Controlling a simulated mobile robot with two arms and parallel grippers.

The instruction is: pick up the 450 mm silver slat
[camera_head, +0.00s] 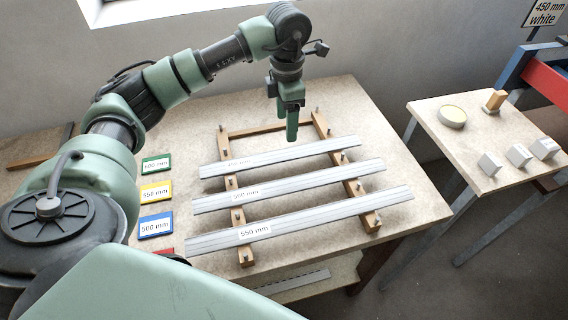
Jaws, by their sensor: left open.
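Three silver slats lie across a wooden rack on the table. The rear slat (300,152) looks the shortest; its label is too faint to read, so I cannot confirm that it is the 450 mm one. The middle slat (320,178) seems to read 500 mm, and the front slat (330,213) reads 550 mm. My left gripper (287,122) points down above the rear part of the rack, behind the rear slat and apart from it. It is open, with nothing seen between its fingers. My right gripper is not in view.
The wooden rack (265,127) has upright pegs. Green (156,164), yellow (156,191) and blue (155,225) size cards lie left of it; a red one is partly hidden. A side table (465,145) holds a round tin and small blocks. A sign (544,12) reads 450 mm white.

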